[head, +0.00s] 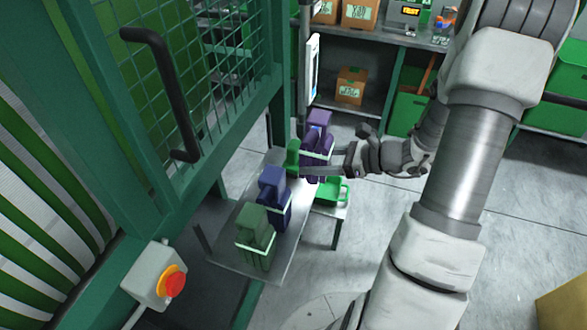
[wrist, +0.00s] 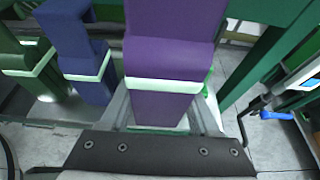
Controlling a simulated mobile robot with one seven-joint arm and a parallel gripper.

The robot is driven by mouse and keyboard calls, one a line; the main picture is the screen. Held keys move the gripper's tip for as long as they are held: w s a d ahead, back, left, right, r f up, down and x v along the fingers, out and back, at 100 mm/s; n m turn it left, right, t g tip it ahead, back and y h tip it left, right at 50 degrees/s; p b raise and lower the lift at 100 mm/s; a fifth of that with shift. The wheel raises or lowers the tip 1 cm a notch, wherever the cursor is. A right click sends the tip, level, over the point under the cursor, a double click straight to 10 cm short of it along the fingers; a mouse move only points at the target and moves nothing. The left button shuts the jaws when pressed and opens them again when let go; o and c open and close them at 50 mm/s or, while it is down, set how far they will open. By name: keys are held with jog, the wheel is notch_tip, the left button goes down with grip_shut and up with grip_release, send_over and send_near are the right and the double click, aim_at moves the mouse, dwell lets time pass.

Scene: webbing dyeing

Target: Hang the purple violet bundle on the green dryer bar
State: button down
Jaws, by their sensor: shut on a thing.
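The purple violet bundle (head: 317,136) stands upright at the far end of a grey metal bench, with a pale band round its middle. In the wrist view the purple bundle (wrist: 172,62) fills the upper middle, directly in front of my gripper. My gripper (head: 314,169) reaches in from the right and is shut on the purple bundle. In the wrist view its fingers (wrist: 162,118) extend toward the bundle's lower part. I cannot tell whether the bundle is lifted off the bench. I cannot pick out the green dryer bar for certain in either view.
A blue bundle (head: 272,197) and a green bundle (head: 255,238) stand on the bench (head: 285,240) nearer than the purple one. A green mesh door (head: 165,70) with a black handle is close on the left. A red stop button (head: 172,283) is at lower left. Shelves (head: 400,36) stand behind.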

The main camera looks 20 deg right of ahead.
jog(key=s+d+r, duration=0.2)
jog(key=d+r, duration=0.1)
jog(key=d, duration=0.1)
jog(key=w+a+r+m+t+h, duration=0.5)
jog(key=w+a+m+h, duration=0.1)
jog(key=w+a, duration=0.3)
jog(key=shift+w+a+r+m+h, duration=0.15)
jog(key=shift+a+r+m+h, duration=0.2)
jog(key=shift+a+m, duration=0.3)
